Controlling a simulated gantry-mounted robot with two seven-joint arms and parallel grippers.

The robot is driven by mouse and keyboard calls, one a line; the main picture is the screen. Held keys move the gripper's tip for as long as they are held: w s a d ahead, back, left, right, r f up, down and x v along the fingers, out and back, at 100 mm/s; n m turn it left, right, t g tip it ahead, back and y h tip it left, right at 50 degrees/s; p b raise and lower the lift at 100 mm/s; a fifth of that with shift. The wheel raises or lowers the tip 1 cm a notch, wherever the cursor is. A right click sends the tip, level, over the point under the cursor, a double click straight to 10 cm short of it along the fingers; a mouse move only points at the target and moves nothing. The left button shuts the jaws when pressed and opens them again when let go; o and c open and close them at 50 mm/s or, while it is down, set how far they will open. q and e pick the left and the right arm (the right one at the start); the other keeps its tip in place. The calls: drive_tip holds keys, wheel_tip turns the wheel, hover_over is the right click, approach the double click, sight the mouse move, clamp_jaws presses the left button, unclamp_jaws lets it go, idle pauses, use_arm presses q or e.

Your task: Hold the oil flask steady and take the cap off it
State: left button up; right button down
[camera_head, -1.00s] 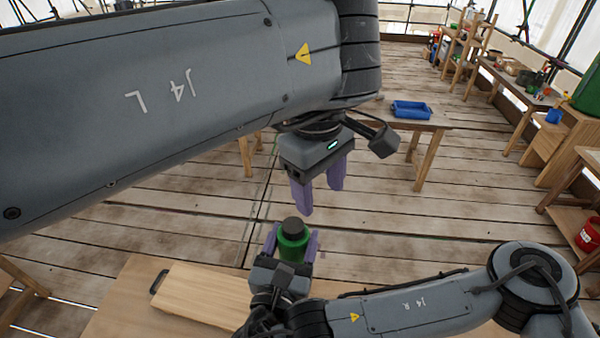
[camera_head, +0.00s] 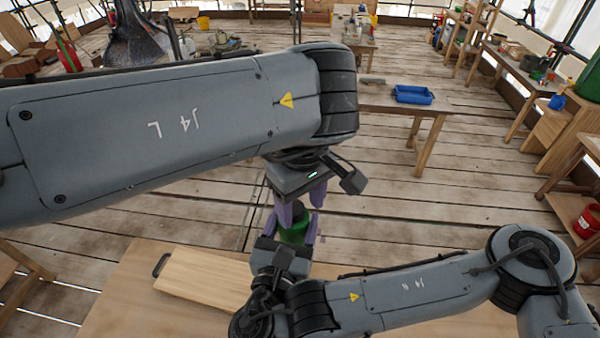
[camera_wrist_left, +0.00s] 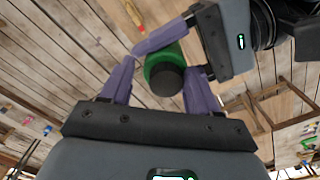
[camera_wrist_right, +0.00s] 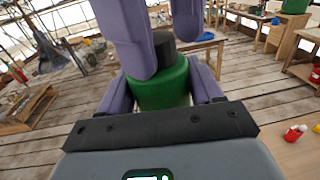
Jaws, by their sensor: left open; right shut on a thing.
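The green oil flask (camera_head: 294,232) stands upright in my right gripper (camera_head: 287,240), whose purple fingers are shut on its body; it also shows in the right wrist view (camera_wrist_right: 160,86). The dark cap (camera_wrist_right: 163,43) sits on top of the flask; it also shows in the left wrist view (camera_wrist_left: 166,79). My left gripper (camera_head: 297,212) is open, pointing down from above, with its fingers beside the cap and upper flask. In the left wrist view the cap lies between the left fingers (camera_wrist_left: 160,88), nearer the right one. I cannot tell whether either finger touches it.
A wooden board (camera_head: 205,280) with a dark handle lies on the near table (camera_head: 130,300), left of my right gripper. Behind stands a table with a blue tray (camera_head: 413,94). Shelves and benches line the right side. The plank floor between is open.

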use_arm(q)
drive_tip(key=shift+f, duration=0.1)
drive_tip(key=shift+c, duration=0.2)
drive_tip(key=shift+w+d, duration=0.1)
drive_tip(key=c, duration=1)
